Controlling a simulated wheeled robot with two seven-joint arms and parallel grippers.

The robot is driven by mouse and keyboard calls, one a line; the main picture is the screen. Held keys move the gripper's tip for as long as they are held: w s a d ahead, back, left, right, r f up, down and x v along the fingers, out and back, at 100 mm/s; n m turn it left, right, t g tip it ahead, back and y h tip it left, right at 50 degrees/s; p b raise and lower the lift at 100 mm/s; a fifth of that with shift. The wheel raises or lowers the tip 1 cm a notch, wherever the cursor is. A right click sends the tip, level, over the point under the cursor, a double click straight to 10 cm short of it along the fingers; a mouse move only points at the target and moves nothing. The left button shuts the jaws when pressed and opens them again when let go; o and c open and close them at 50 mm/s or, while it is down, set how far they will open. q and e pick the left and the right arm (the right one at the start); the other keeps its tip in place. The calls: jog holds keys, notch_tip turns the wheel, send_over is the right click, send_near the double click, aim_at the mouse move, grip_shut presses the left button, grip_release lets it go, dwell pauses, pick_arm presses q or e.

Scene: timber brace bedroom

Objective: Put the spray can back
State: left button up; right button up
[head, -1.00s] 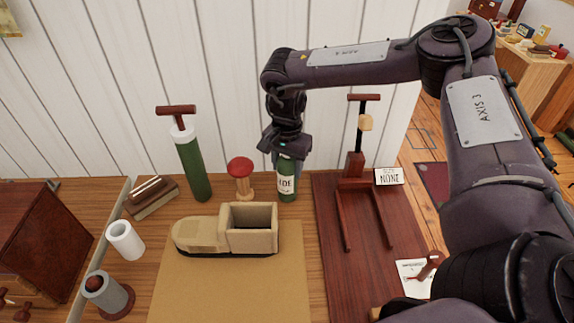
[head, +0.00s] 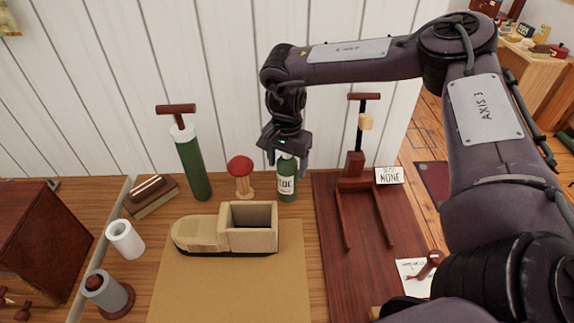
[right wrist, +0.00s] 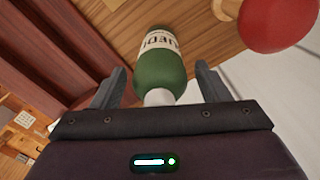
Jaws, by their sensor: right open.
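The spray can (head: 287,184) is green with a pale label and a light top. It stands upright on the wooden bench, behind the boot-shaped holder. My right gripper (head: 288,158) is open just above it, pointing down. In the right wrist view the can (right wrist: 160,72) lies between the two spread fingers of the gripper (right wrist: 160,88), with a gap on both sides. My left gripper is not in view.
A red-topped wooden peg (head: 240,172) stands close left of the can; it also shows in the right wrist view (right wrist: 275,22). A green pump (head: 193,165) stands farther left. A dark red board with a wooden stand (head: 355,165) is to the right.

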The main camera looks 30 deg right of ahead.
notch_tip(320, 180, up, 11)
jog(key=shift+r, duration=0.1)
dwell(0.7)
